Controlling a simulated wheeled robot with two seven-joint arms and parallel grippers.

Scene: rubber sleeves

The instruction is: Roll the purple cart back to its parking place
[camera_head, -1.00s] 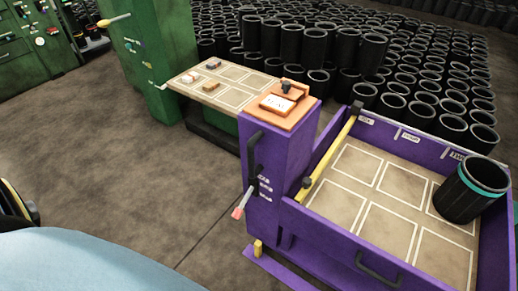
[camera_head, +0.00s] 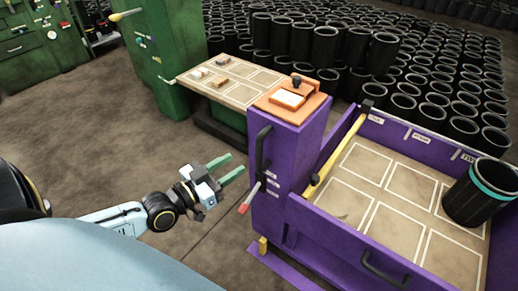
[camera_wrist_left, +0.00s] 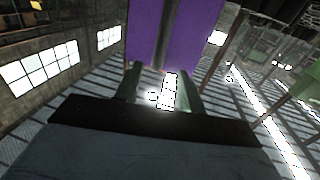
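The purple cart (camera_head: 290,165) stands on the right, with a tall column and a wide tray. Its column carries an upright black handle (camera_head: 262,150) and a lever with a red tip (camera_head: 244,208). A black sleeve with a teal band (camera_head: 478,205) stands in the tray's right part. My left gripper (camera_head: 234,168) is open and empty, just left of the column, its green fingers pointing towards it. In the left wrist view the fingers (camera_wrist_left: 158,85) are apart, with the purple cart (camera_wrist_left: 150,35) beyond them. My right gripper is not in view. I cannot make out a parking place.
A green machine (camera_head: 165,60) with a marked shelf (camera_head: 215,95) stands behind the cart's left side. Many black sleeves (camera_head: 400,85) fill the floor behind. A yellow bar (camera_head: 343,145) lies along the tray's left side. Brown floor (camera_head: 90,150) is clear to the left.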

